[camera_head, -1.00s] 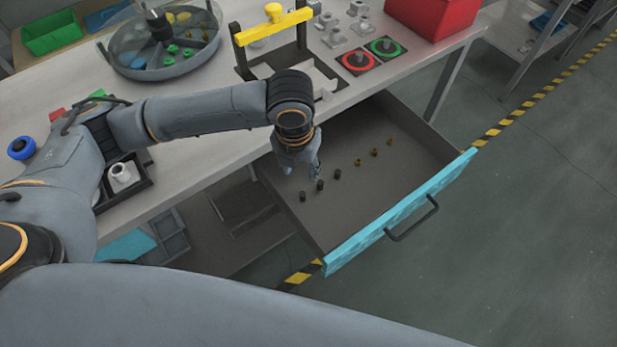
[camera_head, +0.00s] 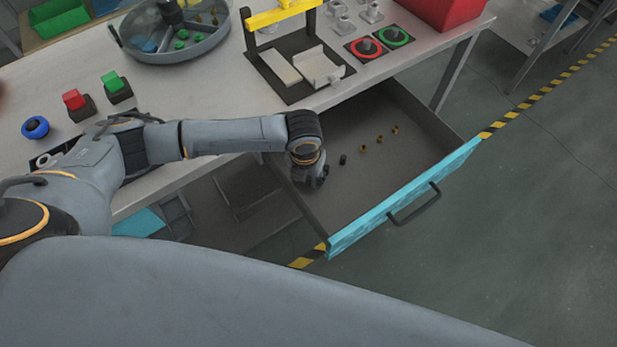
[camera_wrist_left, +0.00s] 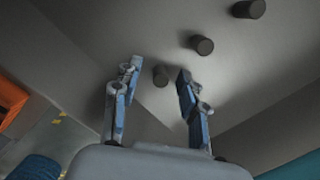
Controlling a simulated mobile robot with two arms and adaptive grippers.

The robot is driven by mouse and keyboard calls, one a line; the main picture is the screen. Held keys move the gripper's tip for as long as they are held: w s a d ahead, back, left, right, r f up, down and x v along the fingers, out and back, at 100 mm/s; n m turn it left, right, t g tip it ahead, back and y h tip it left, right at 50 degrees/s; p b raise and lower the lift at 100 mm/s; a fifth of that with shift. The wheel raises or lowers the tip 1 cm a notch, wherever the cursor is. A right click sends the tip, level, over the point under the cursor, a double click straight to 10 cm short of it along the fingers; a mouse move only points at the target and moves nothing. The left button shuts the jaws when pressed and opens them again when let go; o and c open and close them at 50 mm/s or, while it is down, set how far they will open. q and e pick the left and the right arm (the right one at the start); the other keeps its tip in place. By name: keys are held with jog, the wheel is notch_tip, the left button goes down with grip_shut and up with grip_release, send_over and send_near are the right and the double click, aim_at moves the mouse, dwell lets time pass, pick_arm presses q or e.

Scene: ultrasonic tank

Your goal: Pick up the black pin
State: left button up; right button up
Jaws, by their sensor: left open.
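Three black pins stand in the open drawer in the left wrist view. One black pin (camera_wrist_left: 160,76) is between the open fingers of my left gripper (camera_wrist_left: 154,80), with a gap to each finger. A second black pin (camera_wrist_left: 201,44) and a third black pin (camera_wrist_left: 248,8) stand farther off to the upper right. My right gripper is not in view.
The drawer (camera_head: 372,188) has a blue front with a handle (camera_head: 414,207). The table (camera_head: 225,95) above carries a press fixture (camera_head: 302,65), a round tray (camera_head: 180,55) and red and green buttons.

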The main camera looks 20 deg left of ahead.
pick_arm(q)
grip_shut()
dwell(0.3)
jog(key=shift+r, duration=0.1)
